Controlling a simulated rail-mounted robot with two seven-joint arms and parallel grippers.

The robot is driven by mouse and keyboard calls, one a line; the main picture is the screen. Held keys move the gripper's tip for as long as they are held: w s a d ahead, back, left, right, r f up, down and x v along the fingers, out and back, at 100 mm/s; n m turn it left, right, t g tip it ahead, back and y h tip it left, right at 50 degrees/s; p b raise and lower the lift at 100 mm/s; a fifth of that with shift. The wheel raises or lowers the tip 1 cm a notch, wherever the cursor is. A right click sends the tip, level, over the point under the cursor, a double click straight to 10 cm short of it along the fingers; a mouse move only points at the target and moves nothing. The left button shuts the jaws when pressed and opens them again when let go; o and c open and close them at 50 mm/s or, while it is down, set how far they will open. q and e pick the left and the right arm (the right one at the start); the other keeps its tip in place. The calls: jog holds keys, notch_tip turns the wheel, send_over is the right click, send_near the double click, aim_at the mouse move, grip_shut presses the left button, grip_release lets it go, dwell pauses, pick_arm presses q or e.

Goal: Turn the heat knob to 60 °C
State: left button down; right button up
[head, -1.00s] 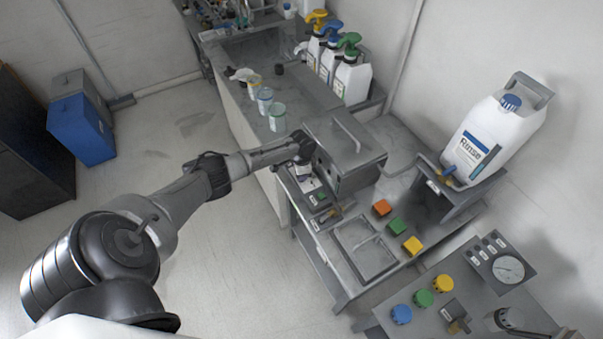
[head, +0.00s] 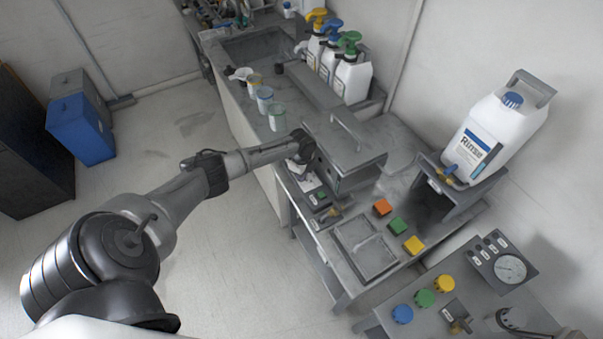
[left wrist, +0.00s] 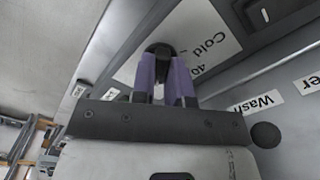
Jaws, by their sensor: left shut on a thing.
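The heat knob (left wrist: 158,49) is a dark round knob on a front panel, in the left wrist view. A white label plate (left wrist: 205,30) beside it reads "Cold" and "40", upside down in this view. My left gripper (left wrist: 164,66) has purple fingers closed on the two sides of the knob, hiding part of it. I cannot read the knob's setting; no 60 mark is legible. In the head view my left gripper (head: 299,169) is at the front of the grey lidded washer unit (head: 345,150), and the knob is hidden there. My right gripper is not in view.
A Rinse canister (head: 500,130) stands on a raised stand behind. Several cups (head: 265,99) line the counter. Open floor (head: 190,220) lies left.

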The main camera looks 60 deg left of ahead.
pick_arm(q)
jog(key=shift+m, duration=0.3)
jog(key=c, duration=1.2)
grip_release()
jog(key=shift+o, duration=0.4)
jog(key=shift+r, duration=0.1)
notch_tip(320, 180, up, 14)
jog(key=p, duration=0.1)
jog(key=shift+f, duration=0.2)
